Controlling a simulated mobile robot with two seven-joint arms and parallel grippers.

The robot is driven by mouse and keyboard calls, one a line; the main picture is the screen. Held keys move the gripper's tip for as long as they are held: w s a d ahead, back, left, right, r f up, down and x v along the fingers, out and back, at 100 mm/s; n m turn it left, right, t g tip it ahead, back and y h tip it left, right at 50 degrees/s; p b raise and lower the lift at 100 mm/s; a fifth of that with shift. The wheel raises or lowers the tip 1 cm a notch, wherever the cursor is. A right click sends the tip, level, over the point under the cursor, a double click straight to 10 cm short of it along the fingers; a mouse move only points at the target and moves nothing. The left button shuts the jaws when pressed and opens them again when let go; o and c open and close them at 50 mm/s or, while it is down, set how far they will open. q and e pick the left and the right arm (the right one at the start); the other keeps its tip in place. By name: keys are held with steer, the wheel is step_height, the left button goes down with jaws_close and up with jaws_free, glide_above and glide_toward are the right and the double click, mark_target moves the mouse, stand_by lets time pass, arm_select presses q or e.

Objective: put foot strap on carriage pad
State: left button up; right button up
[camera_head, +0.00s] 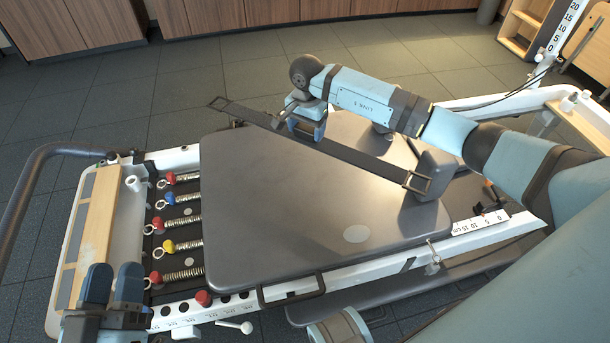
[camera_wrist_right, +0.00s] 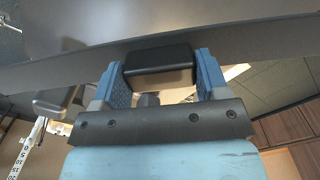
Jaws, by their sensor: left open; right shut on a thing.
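The foot strap (camera_head: 350,153) is a long dark band with a metal loop at each end. It spans the far part of the grey carriage pad (camera_head: 280,210), its left end reaching past the pad's far edge. I cannot tell whether it touches the pad. My right gripper (camera_head: 303,128) is shut on the strap left of its middle. In the right wrist view, the blue fingers (camera_wrist_right: 160,82) close on a black block (camera_wrist_right: 160,60) at the strap (camera_wrist_right: 50,72). My left gripper (camera_head: 112,284) is open and empty, at lower left near the wooden footboard.
Coloured springs (camera_head: 180,222) lie left of the pad. A shoulder block (camera_head: 432,175) stands at the pad's right, close to the strap's right loop. A curved dark bar (camera_head: 40,165) rises at the left. The pad's near and middle area is clear.

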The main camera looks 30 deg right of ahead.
steer(key=b, duration=0.4)
glide_above(306, 185)
step_height(306, 185, down, 14)
steer(key=shift+f, duration=0.2)
arm_select(q)
step_height(306, 185, down, 9)
steer(key=g+b, duration=0.2)
steer(key=g, duration=0.1)
steer(key=shift+w+d+m+g, duration=0.15)
steer(key=shift+d+m+g, duration=0.15)
steer(key=shift+m+g, duration=0.1)
arm_select(e)
steer(key=shift+d+f, duration=0.1)
steer(key=shift+f, duration=2.45)
arm_select(q)
steer(key=shift+f, duration=0.1)
arm_select(e)
steer(key=shift+f, duration=0.1)
steer(key=o, duration=1)
arm_select(q)
steer(key=shift+f, duration=0.1)
step_height(306, 185, up, 6)
steer(key=t+p, duration=0.2)
steer(key=p, duration=0.2)
steer(key=shift+a+n, duration=0.2)
steer(key=shift+n, duration=0.1)
arm_select(e)
step_height(306, 185, up, 12)
